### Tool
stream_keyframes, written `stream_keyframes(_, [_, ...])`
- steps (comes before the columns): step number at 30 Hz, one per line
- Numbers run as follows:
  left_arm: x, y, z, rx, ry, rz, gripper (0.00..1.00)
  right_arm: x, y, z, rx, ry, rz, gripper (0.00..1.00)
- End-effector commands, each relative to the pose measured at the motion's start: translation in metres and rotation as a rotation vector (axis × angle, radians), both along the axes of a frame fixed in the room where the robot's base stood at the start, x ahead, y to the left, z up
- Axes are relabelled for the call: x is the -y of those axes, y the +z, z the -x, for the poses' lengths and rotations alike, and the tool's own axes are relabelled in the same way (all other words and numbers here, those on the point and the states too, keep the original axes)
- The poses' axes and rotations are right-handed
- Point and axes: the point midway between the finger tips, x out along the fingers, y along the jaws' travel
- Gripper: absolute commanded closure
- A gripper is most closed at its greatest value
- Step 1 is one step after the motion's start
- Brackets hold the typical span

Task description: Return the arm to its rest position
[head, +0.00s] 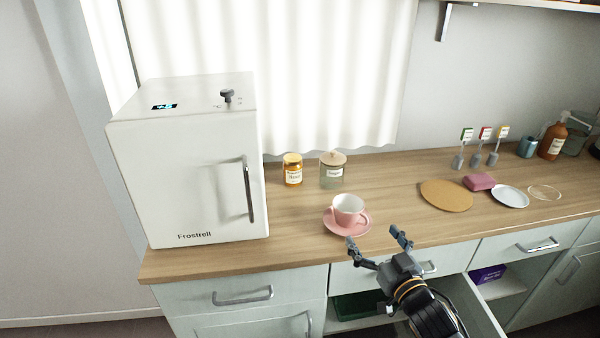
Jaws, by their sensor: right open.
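My right gripper (376,243) is open and empty. In the head view it is near the front edge of the wooden counter, in front of and a little right of a pink cup (348,209). The cup stands upright on a pink saucer (333,221). The fingers look apart from the cup. My left gripper is not in view.
A white Frostrell fridge (185,170) stands on the counter (290,245) at the left. A honey jar (293,170) and a lidded glass jar (333,172) stand behind the cup.

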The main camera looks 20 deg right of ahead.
Motion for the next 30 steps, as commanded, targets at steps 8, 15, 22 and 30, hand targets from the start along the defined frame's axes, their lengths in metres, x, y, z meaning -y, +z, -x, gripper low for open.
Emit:
stream_keyframes(8, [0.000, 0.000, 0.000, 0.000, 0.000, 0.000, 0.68, -0.012, -0.024, 0.008, -0.114, -0.019, -0.006, 0.05])
stream_keyframes(15, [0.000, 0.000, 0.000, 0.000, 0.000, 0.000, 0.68, -0.068, -0.104, 0.068, -0.571, -0.021, 0.006, 0.05])
stream_keyframes(22, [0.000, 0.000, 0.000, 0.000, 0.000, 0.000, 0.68, -0.117, -0.144, 0.142, -0.935, 0.060, 0.037, 0.05])
stream_keyframes(30, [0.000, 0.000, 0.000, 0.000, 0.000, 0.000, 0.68, -0.155, -0.156, 0.213, -1.215, 0.180, 0.068, 0.05])
